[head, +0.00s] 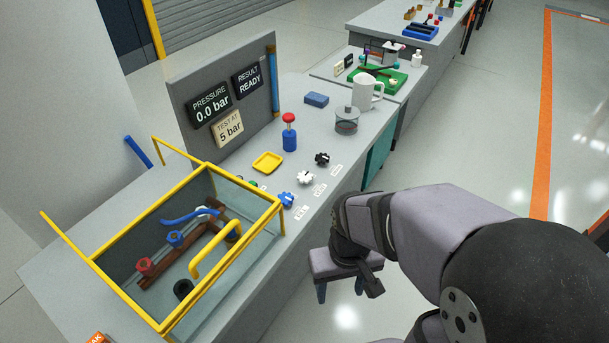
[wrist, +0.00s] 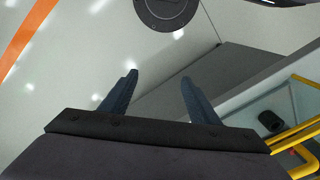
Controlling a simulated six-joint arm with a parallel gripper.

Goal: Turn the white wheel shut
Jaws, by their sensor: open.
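The white wheel (head: 305,177) is a small knobbed handwheel on the grey bench top, between a black wheel (head: 322,158) and a blue wheel (head: 286,199). A small label lies beside it. My gripper (head: 340,290) hangs over the floor in front of the bench, apart from the wheels, with its two blue fingers pointing down. In the wrist view my gripper (wrist: 160,76) is open and empty between its fingers. The white wheel does not show in the wrist view. I cannot tell how far the wheel is turned.
A yellow-framed glass tank (head: 277,205) stands left of the wheels, with pipework inside. A green wheel is partly hidden behind its frame. The panel (head: 177,88) reads 0.0 bar, READY.

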